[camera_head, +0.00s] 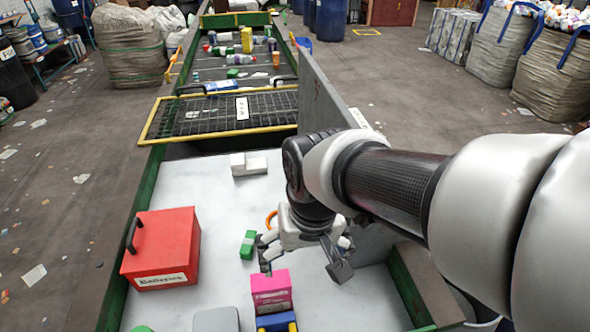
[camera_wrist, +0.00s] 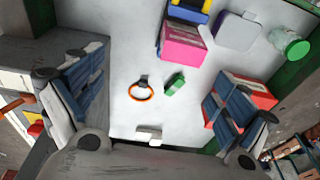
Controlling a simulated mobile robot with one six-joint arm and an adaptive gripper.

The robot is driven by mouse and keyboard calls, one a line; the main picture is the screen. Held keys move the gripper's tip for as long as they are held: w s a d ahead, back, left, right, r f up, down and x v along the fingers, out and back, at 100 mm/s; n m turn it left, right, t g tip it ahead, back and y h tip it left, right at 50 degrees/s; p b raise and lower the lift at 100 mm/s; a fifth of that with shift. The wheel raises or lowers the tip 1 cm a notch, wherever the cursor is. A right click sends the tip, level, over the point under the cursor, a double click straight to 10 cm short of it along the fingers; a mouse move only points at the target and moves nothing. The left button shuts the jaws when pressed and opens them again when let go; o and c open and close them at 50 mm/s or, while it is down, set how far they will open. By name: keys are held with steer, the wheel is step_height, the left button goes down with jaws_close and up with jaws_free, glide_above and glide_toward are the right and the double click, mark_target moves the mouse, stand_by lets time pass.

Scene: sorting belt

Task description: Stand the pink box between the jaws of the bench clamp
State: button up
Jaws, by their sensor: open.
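The pink box (camera_head: 271,290) is upright on the white bed, near the bottom of the head view; in the wrist view the pink box (camera_wrist: 182,48) is at the top centre. It is close against a blue-and-yellow block (camera_head: 277,323), cut off by the frame edge. The block also shows in the wrist view (camera_wrist: 190,12). A white two-part block (camera_head: 248,164) lies farther back. I cannot tell which of these is the bench clamp. My gripper (camera_head: 304,258) is open and empty above the bed, beyond the box; its spread fingers frame the wrist view (camera_wrist: 158,78).
A red case (camera_head: 163,250) stands on the left. A green box (camera_head: 248,245) and an orange ring (camera_head: 271,218) lie near my gripper. A grey plate (camera_head: 216,320) is left of the pink box. A tall grey panel (camera_head: 325,95) borders the right side. Bare bed lies between the objects.

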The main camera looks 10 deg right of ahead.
steer(key=s+d+r+t, duration=0.2)
steer(key=s+d+r, duration=0.2)
steer(key=s, duration=0.4)
steer(key=shift+s+d+t, duration=0.3)
steer(key=shift+d, duration=0.2)
